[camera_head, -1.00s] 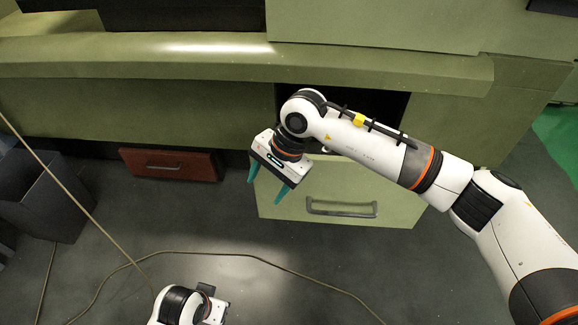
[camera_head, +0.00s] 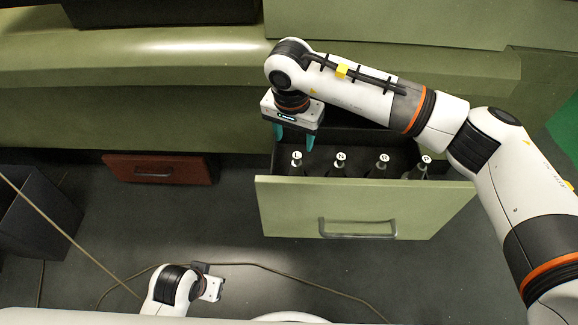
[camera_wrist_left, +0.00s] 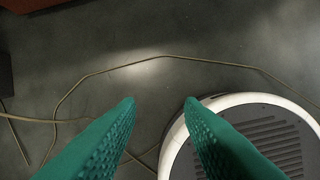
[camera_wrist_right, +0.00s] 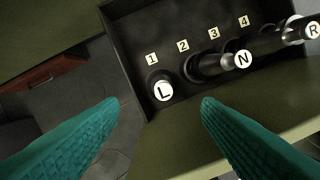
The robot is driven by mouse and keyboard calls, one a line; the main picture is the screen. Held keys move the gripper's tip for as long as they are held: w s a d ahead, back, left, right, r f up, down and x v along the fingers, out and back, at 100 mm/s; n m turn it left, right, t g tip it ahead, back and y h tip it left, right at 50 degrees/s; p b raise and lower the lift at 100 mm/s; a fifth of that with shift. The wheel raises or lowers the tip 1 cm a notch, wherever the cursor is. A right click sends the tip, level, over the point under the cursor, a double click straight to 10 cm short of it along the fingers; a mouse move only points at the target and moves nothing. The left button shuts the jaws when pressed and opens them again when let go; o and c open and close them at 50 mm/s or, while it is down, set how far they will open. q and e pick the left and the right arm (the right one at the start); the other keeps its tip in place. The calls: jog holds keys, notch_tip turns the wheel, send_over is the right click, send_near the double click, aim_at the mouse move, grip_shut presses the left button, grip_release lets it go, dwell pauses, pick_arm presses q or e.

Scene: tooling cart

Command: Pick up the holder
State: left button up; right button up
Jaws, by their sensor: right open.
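Several dark holders with white lettered caps stand in a row in the open drawer (camera_head: 365,207). The leftmost holder (camera_head: 297,160), capped L, also shows in the right wrist view (camera_wrist_right: 163,90) by label 1. A holder capped N (camera_wrist_right: 243,58) and one capped R (camera_wrist_right: 313,30) appear farther right there. My right gripper (camera_head: 294,140) is open and empty, pointing down above the drawer's left end, near the L holder. In its wrist view the L cap lies between and beyond the fingertips. My left gripper (camera_wrist_left: 160,103) is open and empty over the floor.
The green drawer front with its handle (camera_head: 357,229) and the dark drawer walls surround the holders. A green cabinet edge (camera_head: 150,60) runs behind. A red drawer (camera_head: 158,169) and a dark bin (camera_head: 38,213) are at the left. A cable (camera_head: 290,277) crosses the floor.

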aim_at(296, 156)
jog(key=f, duration=0.4)
jog(key=f+b, duration=0.1)
jog(key=f, duration=0.2)
jog(key=shift+w+d, duration=0.25)
jog(key=f, duration=0.4)
jog(key=shift+w+d+f, duration=0.2)
jog(key=shift+d+f, duration=0.05)
jog(key=shift+f, duration=0.1)
grip_shut()
pick_arm(q)
jog(key=v, duration=0.5)
jog(key=shift+w+r, duration=0.2)
jog(key=shift+r, duration=0.1)
pick_arm(e)
jog(key=shift+w+r, duration=0.1)
jog(key=shift+r, duration=0.05)
